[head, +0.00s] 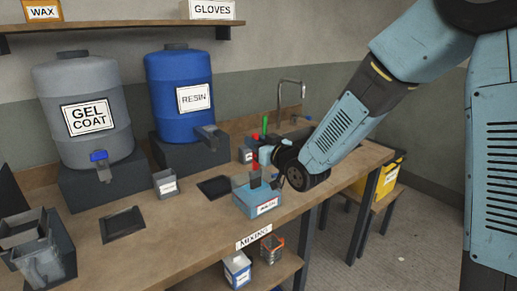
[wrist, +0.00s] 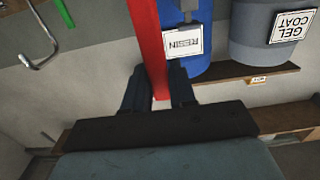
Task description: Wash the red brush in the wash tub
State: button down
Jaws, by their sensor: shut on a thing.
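The red brush shows in the wrist view as a long red handle (wrist: 148,45) between my two dark fingers. My gripper (wrist: 158,80) is shut on this handle. In the head view my gripper is small and partly hidden, just above a blue open tub (head: 257,203) at the bench's front edge. The tub's label is too small to read. A dark piece reaches down at the tub's opening; I cannot tell whether it is the brush head or whether it is inside the tub.
A green handle (head: 264,125) stands upright near a tap (head: 290,84) at the back. A small grey cup (head: 166,183) is left of the tub. A yellow bin (head: 390,170) stands at right.

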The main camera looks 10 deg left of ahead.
aim_at(256, 134)
jog(key=shift+r, duration=2.35)
